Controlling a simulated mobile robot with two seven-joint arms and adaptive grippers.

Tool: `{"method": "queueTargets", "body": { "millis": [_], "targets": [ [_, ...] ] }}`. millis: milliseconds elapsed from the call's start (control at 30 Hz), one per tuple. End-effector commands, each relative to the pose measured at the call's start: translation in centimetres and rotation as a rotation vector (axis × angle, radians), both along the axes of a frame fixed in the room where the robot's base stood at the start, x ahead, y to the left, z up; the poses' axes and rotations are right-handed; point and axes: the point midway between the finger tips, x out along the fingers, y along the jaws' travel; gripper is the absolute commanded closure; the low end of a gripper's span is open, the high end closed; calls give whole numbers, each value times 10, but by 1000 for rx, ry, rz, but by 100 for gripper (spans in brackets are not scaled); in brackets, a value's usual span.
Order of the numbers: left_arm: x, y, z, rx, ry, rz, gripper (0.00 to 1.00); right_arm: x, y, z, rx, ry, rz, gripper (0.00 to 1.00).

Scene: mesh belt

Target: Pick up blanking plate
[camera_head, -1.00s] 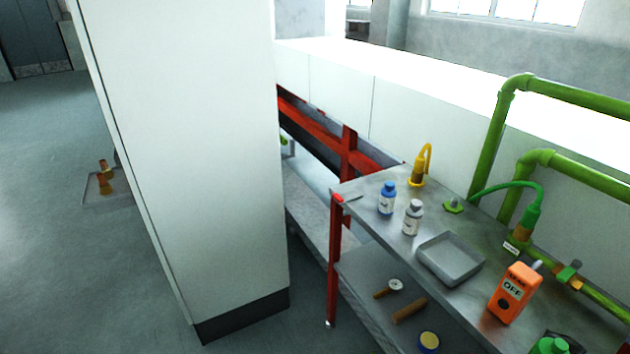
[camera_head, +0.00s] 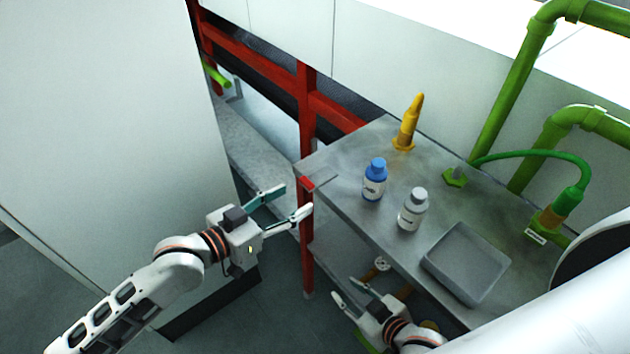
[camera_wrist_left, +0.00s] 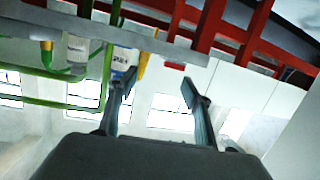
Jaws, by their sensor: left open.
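A thin grey plate with a red end (camera_head: 322,181), which looks like the blanking plate, lies at the near left corner of the metal bench (camera_head: 345,200), its red end at the edge. The red end also shows in the left wrist view (camera_wrist_left: 175,66), beyond the fingers. My left gripper (camera_head: 298,199) is open and empty, just left of that corner and apart from the plate. Its two spread fingers show in the left wrist view (camera_wrist_left: 158,78). My right gripper (camera_head: 348,291) looks open and empty, low by the bench's front edge near the lower shelf.
A blue-capped bottle (camera_head: 374,181), a grey-capped bottle (camera_head: 412,210), a yellow nozzle-like item (camera_head: 409,122) and a grey tray (camera_head: 465,262) stand on the bench. A red post (camera_head: 307,110) rises behind the left gripper. A white cabinet (camera_head: 100,120) fills the left. Green pipes (camera_head: 510,90) run at right.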

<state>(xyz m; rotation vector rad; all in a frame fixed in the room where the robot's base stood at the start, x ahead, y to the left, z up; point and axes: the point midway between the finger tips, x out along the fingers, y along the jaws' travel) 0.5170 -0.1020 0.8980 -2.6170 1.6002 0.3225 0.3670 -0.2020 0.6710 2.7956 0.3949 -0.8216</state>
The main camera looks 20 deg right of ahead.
Motion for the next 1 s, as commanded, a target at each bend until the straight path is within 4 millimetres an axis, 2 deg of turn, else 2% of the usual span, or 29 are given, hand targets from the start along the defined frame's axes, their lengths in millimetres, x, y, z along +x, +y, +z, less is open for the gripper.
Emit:
{"method": "queueTargets", "body": {
  "millis": [133, 300, 533, 867, 1000],
  "targets": [
    [13, -3, 5, 72, -6, -83, 50, -5, 1, -10, -1, 12, 1, 68],
    [27, 7, 6, 146, 7, -125, 50, -9, 1, -18, -1, 22, 2, 68],
    [39, 15, 5, 191, 21, -136, 50, -9, 1, -20, -1, 22, 2, 68],
    [49, -12, -4, 193, 23, -137, 50, -5, 1, -14, 1, 10, 3, 68],
    [54, -31, -6, 193, 22, -138, 50, -4, 1, -11, 0, 8, 2, 68]
  ]
}}
